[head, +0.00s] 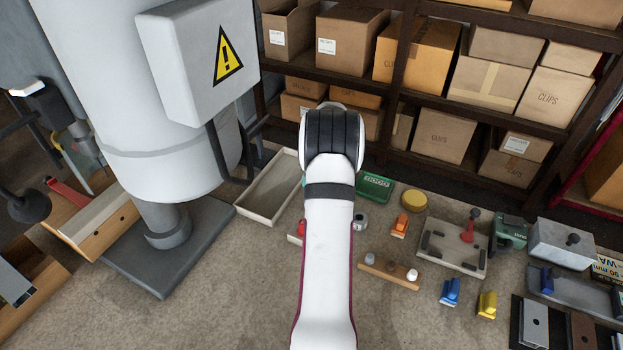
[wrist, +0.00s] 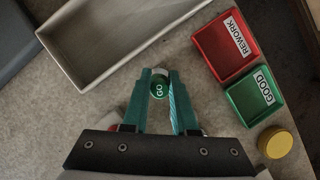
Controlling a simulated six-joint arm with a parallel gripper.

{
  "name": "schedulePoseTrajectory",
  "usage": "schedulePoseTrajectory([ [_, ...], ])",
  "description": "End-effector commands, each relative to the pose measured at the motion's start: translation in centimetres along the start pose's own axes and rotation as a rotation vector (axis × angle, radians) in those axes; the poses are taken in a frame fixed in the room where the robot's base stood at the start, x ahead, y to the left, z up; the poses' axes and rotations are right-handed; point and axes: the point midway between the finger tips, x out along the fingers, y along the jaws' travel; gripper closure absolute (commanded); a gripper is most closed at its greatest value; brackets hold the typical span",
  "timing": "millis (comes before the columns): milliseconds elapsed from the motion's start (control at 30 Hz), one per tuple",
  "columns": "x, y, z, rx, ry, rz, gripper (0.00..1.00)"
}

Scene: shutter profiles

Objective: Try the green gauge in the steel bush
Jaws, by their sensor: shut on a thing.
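In the wrist view my gripper (wrist: 160,82) is shut on the green gauge (wrist: 158,88), a small green piece marked "GO" between the tips of its teal fingers. The gauge's lower end is hidden. My arm hides the gripper and gauge in the head view.
An empty grey tray (wrist: 125,40) lies beyond the fingers. A red "REWORK" tray (wrist: 222,48) and green "GOOD" tray (wrist: 253,96) lie to its right, near a yellow round tin (wrist: 275,142). A fixture plate (head: 452,252), clamps and boxes crowd the head view's right.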

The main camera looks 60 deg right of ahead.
Motion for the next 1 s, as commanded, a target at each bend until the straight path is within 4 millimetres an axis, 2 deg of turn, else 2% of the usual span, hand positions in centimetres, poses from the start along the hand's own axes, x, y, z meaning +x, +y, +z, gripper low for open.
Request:
schedulePoseTrajectory([
  [767,0.7,0.0,-0.3,-0.001,0.000,0.001,1.00],
  [900,0.7,1.2,-0.3,-0.066,0.000,0.030,1.00],
  [1000,0.3,1.5,-1.2,-0.175,0.001,0.076,1.00],
])
